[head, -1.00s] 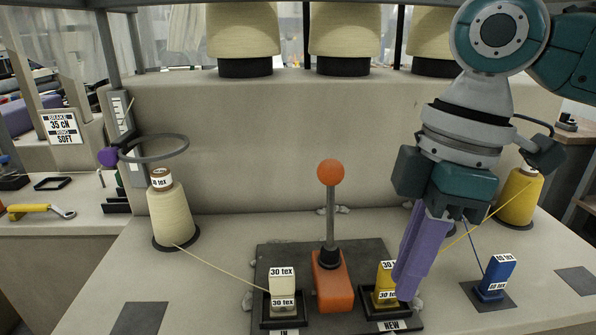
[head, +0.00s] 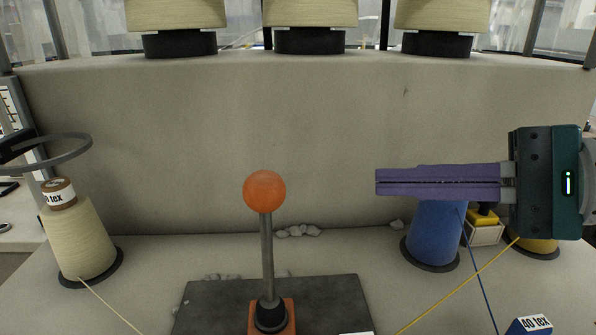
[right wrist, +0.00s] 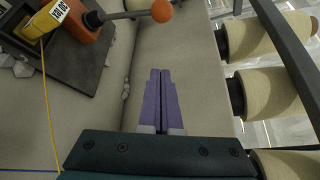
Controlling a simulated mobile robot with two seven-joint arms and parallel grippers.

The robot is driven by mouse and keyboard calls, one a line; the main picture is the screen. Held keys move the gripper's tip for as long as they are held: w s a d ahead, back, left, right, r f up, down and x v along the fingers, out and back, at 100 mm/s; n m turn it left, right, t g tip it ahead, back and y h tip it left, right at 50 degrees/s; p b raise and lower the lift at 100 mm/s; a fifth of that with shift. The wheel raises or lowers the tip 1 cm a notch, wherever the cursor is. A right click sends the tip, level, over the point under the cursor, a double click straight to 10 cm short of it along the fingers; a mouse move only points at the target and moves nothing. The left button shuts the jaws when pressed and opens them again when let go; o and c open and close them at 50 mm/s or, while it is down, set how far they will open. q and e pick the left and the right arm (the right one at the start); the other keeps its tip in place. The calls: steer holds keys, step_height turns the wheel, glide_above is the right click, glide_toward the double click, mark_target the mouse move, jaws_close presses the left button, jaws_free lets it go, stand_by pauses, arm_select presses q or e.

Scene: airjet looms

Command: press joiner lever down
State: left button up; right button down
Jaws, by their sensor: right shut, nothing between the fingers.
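The joiner lever is a grey rod topped by an orange ball (head: 264,191). It stands upright from an orange base (head: 270,316) on a dark plate (head: 215,302) in the head view. In the right wrist view the lever's ball (right wrist: 162,11) shows at the top, beyond the fingertips. My right gripper (head: 378,183) has its purple fingers shut together with nothing between them. It points left, at about the ball's height, and is apart from the ball on its right. The left gripper is not in view.
A cream cone (head: 82,240) stands at left under a grey ring (head: 60,157). A blue cone (head: 434,232) stands below my right fingers. A yellow thread (head: 455,285) runs across the front right. Large cream spools (head: 310,13) sit on the ledge behind.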

mark_target(267, 231)
steer(key=shift+a, duration=0.2)
steer(key=p+x, duration=0.1)
steer(key=x, duration=0.9)
steer(key=s+p, duration=0.1)
steer(key=s+r+p, duration=0.1)
steer(key=s+p, duration=0.1)
steer(key=s, duration=0.1)
steer(key=shift+a+r, duration=0.25)
steer(key=shift+r, duration=0.1)
steer(key=shift+w, duration=0.1)
